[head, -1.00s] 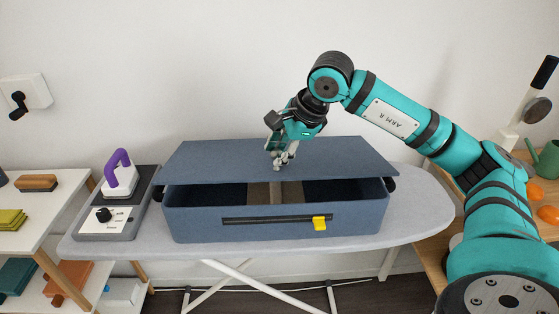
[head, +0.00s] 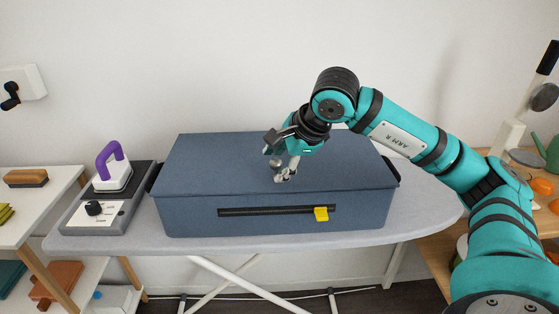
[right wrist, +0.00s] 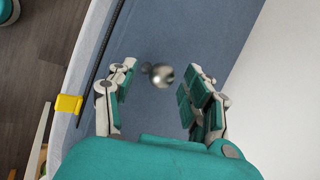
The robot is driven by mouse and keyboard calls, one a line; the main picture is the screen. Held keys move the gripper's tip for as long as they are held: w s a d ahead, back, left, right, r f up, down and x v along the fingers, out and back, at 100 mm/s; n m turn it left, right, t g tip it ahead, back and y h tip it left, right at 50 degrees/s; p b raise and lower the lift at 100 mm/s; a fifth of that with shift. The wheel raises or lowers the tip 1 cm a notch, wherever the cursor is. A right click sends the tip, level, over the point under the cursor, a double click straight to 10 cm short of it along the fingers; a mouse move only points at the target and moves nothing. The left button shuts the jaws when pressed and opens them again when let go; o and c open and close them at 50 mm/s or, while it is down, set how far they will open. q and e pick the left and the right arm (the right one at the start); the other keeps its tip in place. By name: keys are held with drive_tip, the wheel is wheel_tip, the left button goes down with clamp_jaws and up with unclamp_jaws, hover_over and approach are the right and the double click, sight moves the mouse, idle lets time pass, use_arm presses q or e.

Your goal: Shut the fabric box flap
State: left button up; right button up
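The blue fabric box (head: 190,217) stands on the ironing board. Its flap (head: 215,165) lies down over the top, and its front edge meets the box's front wall with no opening visible; the inside is hidden. A round metal knob (right wrist: 163,75) on the flap shows between the fingers of my right gripper (right wrist: 158,92) in the right wrist view. The fingers are apart, with clear space on both sides of the knob. In the head view my right gripper (head: 279,166) is over the flap's middle. My left gripper is not in view.
The ironing board (head: 425,205) has free room right of the box. An iron (head: 113,172) with a purple handle stands on a grey base (head: 78,212) at the left. A yellow tab (head: 321,214) sits on the box's front strip. Shelves flank both sides.

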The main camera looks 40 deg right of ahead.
drive_tip(key=shift+d+r, duration=0.1)
drive_tip(key=shift+r, duration=0.15)
drive_tip(key=v, duration=1.1)
drive_tip(key=shift+s+r, duration=0.15)
drive_tip(key=shift+s, duration=0.15)
